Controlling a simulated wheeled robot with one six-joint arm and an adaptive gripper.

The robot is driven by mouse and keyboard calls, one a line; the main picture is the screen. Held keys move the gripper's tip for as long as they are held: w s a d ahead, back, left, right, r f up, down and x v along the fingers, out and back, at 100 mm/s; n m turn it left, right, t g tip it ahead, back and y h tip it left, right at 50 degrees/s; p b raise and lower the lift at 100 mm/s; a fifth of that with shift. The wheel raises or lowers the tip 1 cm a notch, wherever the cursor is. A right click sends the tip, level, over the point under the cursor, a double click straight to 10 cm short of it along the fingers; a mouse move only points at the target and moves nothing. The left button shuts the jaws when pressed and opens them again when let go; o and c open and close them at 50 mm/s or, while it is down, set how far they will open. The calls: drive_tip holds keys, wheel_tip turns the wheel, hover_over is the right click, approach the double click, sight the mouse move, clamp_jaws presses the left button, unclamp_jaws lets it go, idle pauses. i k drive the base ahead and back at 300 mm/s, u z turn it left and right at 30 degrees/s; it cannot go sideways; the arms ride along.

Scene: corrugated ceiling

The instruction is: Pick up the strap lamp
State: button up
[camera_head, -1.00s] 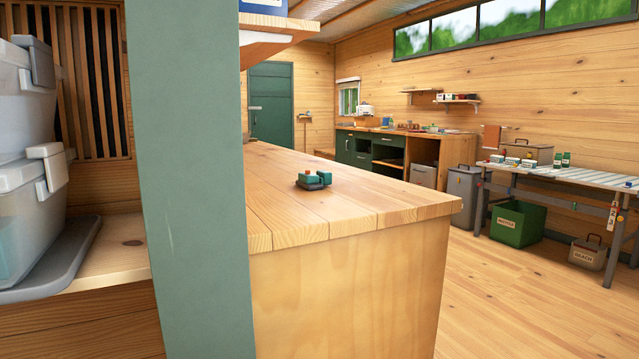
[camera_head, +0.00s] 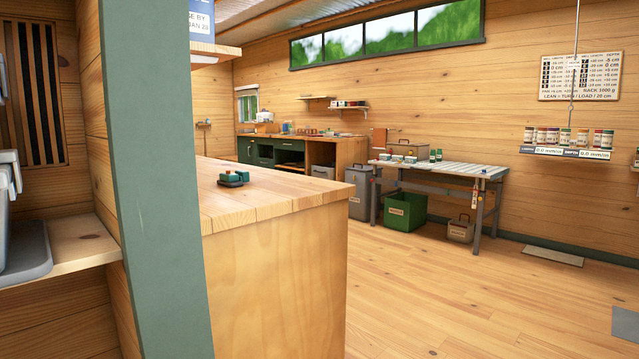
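I cannot make out a strap lamp for certain in the head view. My gripper is not in view.
A green post (camera_head: 155,180) stands close at the left, beside a shelf with a grey tray (camera_head: 28,252). A workbench (camera_head: 440,170) with a green bin (camera_head: 405,212) under it stands at the back right. A rack of jars (camera_head: 567,140) hangs right.

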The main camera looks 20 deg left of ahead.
sight(232, 181)
drive_tip(key=z, duration=0.15)
drive_tip(key=i, duration=1.55)
drive_tip(key=u, duration=1.7)
drive_tip(key=i, duration=0.8)
drive_tip(key=u, duration=0.95)
